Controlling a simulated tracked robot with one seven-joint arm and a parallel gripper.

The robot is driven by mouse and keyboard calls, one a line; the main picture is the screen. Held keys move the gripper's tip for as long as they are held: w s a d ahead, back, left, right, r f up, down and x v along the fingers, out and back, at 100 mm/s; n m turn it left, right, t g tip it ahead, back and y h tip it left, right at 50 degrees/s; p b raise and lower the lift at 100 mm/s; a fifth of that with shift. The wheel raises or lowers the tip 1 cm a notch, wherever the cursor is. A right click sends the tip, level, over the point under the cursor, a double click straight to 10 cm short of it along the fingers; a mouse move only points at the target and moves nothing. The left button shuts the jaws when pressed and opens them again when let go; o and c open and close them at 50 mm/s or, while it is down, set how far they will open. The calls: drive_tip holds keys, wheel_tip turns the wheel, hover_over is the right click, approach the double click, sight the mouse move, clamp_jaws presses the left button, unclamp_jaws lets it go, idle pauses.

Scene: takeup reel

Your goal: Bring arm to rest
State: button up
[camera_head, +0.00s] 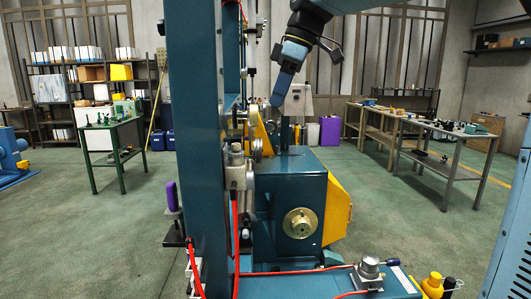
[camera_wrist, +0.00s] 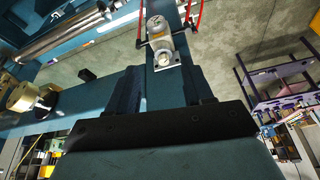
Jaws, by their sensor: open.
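My gripper (camera_head: 278,98) hangs from my arm at the top centre of the head view, its blue fingers pointing down and slightly left. It is above the teal machine (camera_head: 290,190), to the right of the tall teal column (camera_head: 198,130). In the wrist view my gripper (camera_wrist: 164,85) shows two dark fingers spread apart with nothing held between them. Beyond them is a silver valve-like fitting (camera_wrist: 163,45) on a teal beam. The distance from the fingertips to the machine is hard to judge.
The machine carries a brass hub (camera_head: 300,223) and a yellow guard (camera_head: 337,210). A green table (camera_head: 112,140) stands left and a grey workbench (camera_head: 450,148) right.

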drive_tip(key=s+d+f+m+t+h, duration=0.4)
drive_tip(key=s+d+f+m, duration=1.2)
drive_tip(key=s+d+f, duration=0.4)
drive_tip(key=shift+d+f+m+t, duration=0.25)
drive_tip(key=shift+f+m+t, duration=0.1)
drive_tip(key=shift+t, duration=0.25)
